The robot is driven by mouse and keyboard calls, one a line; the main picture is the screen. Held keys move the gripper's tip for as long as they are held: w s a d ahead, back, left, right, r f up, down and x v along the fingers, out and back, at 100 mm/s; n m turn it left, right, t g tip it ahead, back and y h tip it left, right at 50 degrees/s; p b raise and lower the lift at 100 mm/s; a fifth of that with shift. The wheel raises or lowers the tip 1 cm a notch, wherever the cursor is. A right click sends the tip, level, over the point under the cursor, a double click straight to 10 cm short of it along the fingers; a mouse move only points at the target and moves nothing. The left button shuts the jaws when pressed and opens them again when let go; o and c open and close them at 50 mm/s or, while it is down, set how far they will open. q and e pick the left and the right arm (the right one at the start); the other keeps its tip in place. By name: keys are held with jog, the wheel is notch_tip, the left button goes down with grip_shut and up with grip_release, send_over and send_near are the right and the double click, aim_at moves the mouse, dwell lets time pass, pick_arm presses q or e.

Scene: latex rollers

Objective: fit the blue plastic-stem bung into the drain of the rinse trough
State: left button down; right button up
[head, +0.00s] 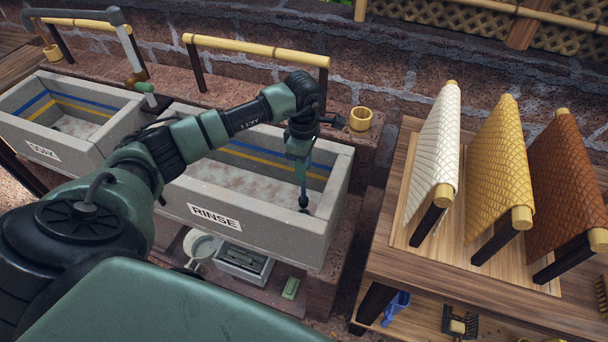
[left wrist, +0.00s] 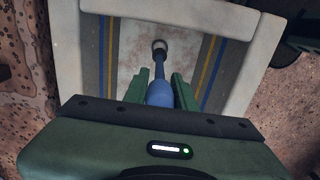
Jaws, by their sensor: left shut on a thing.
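The rinse trough (head: 248,215) is a grey stone basin labelled RINSE, with blue and yellow stripes inside. My left gripper (head: 301,158) points down over its right end. It is shut on the blue stem of the bung (head: 303,182), which hangs roughly upright with its dark plug end low, near the trough floor. In the left wrist view, the green fingers (left wrist: 160,82) hold the blue stem (left wrist: 161,68), and the dark plug end shows a pale ring at its far tip. The drain cannot be made out clearly; the plug end covers that spot. My right gripper is out of view.
A second trough (head: 45,148) with a grey tap (head: 137,60) stands at the left. A bamboo rail (head: 255,50) runs behind. A bamboo cup (head: 360,118) sits at the back right corner. A wooden rack with white, yellow and brown textured sheets (head: 495,160) stands at the right.

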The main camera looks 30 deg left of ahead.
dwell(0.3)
pick_arm(q)
jog(key=shift+f, duration=0.1)
jog(key=shift+f+b, duration=1.9)
jog(key=shift+f, duration=0.2)
jog(key=shift+f, duration=0.1)
